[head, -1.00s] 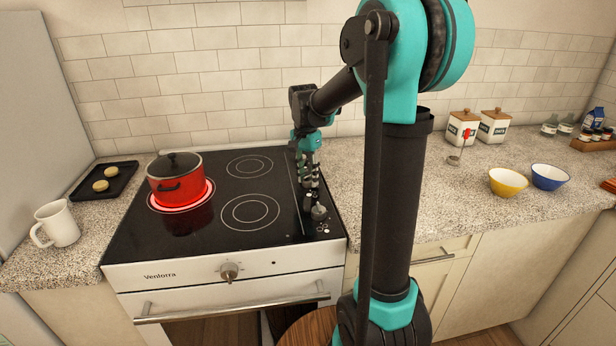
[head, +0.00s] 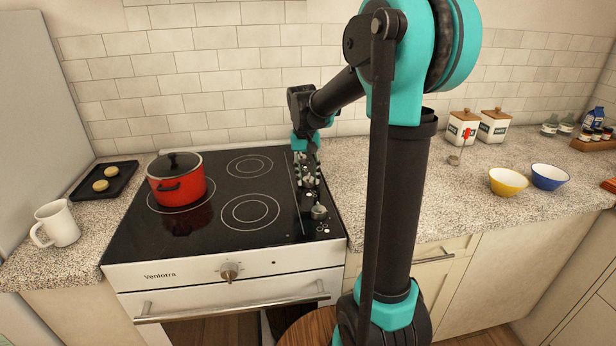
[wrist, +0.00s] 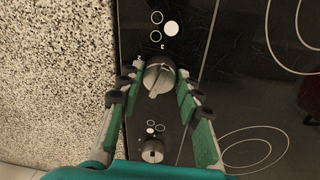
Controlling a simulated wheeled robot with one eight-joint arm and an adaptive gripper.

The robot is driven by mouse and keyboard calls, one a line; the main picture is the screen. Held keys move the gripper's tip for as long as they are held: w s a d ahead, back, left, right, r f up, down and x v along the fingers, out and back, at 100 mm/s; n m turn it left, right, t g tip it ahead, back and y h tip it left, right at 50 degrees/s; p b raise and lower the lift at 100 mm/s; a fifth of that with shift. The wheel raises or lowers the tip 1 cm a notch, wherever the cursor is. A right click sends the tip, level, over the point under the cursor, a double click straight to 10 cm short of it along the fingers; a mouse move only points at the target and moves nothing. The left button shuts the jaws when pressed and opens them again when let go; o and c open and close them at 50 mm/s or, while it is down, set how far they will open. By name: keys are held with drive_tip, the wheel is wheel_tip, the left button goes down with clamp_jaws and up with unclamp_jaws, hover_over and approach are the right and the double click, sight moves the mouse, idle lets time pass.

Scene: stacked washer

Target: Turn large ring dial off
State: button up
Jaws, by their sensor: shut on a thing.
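The black glass cooktop (head: 220,180) has a column of grey knobs along its right edge. In the wrist view, a round grey dial (wrist: 159,77) with a raised grip bar sits between the fingertips of my gripper (wrist: 157,72). My gripper is shut on this dial from both sides, from above. In the head view my gripper (head: 309,178) is low over the knob column, where the fingers partly hide the knobs. The burner ring under the red pot (head: 176,180) is dark, with no red glow.
Another grey knob (wrist: 152,151) is close by between the finger links. A white mug (head: 57,224) and black tray (head: 104,182) are left of the cooktop. Yellow (head: 508,182) and blue (head: 549,177) bowls stand on the right counter. The oven knob (head: 229,271) is on the front.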

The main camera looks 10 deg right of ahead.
sight(306, 180)
drive_tip(key=n, duration=0.3)
drive_tip(key=shift+n, duration=0.3)
idle(0.3)
drive_tip(key=o, duration=1.2)
drive_tip(key=shift+c, duration=0.2)
wheel_tip(306, 180, up, 12)
drive_tip(key=shift+a, duration=0.4)
drive_tip(key=shift+s, duration=0.2)
